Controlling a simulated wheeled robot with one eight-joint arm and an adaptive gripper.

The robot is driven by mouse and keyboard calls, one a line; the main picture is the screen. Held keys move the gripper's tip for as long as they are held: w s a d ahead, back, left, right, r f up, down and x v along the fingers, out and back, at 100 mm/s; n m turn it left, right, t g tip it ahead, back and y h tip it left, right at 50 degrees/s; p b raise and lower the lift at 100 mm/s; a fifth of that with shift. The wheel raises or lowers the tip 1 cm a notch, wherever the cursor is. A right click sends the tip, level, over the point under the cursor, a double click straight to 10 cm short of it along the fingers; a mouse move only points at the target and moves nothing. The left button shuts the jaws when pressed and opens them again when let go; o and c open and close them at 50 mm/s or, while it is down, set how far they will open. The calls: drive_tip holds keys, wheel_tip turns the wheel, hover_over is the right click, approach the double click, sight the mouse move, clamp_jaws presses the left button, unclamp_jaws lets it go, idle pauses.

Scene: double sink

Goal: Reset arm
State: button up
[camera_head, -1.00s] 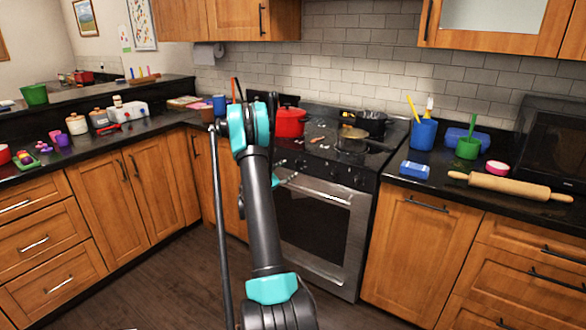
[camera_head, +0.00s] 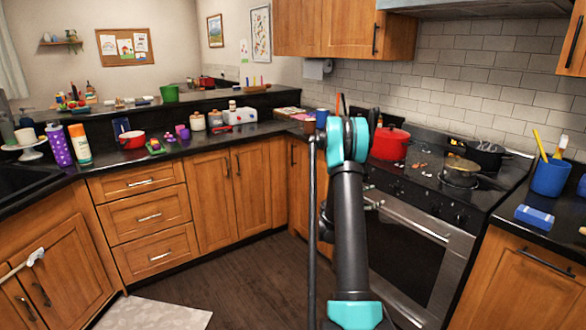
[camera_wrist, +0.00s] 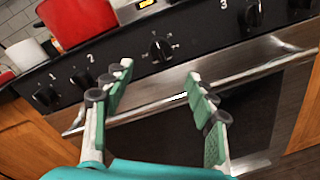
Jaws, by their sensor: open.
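My gripper (camera_wrist: 160,85) is open and empty in the wrist view, its two green-padded fingers spread in front of the stove (camera_wrist: 190,45). The stove's knobs and oven handle show just beyond the fingertips; I cannot tell the exact gap. In the head view my arm stands raised in front of the stove (camera_head: 410,235), with its teal joint near the red pot (camera_head: 390,143). The gripper is mostly hidden behind my arm there. The red pot also shows at the upper left of the wrist view (camera_wrist: 78,18).
A pan (camera_head: 461,172) and a dark pot (camera_head: 484,153) sit on the stove. A blue cup (camera_head: 549,178) and a blue sponge (camera_head: 534,217) are on the right counter. Bottles and jars stand on the left counter near the sink (camera_head: 22,178).

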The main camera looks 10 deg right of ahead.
drive_tip(key=s+a+r+m+g+y, duration=0.1)
drive_tip(key=s+a+m+y, duration=1)
drive_tip(key=s+a, duration=1.2)
drive_tip(key=a, duration=0.3)
drive_tip(key=shift+s+r+m+y, duration=0.15)
drive_tip(key=shift+r+m+y, duration=0.15)
drive_tip(key=s+a+f+m+y, duration=0.1)
drive_tip(key=s+a, duration=0.3)
drive_tip(key=s+a+f+m+y, duration=0.1)
drive_tip(key=s+a+y, duration=0.1)
drive_tip(key=s+a, duration=0.2)
drive_tip(key=s+a+f+m+y, duration=0.1)
drive_tip(key=s+a+y, duration=0.1)
drive_tip(key=s+a, duration=0.3)
drive_tip(key=shift+s+f+m+g, duration=0.1)
drive_tip(key=shift+f+m+g, duration=0.2)
drive_tip(key=shift+f, duration=0.1)
drive_tip(key=shift+c, duration=0.3)
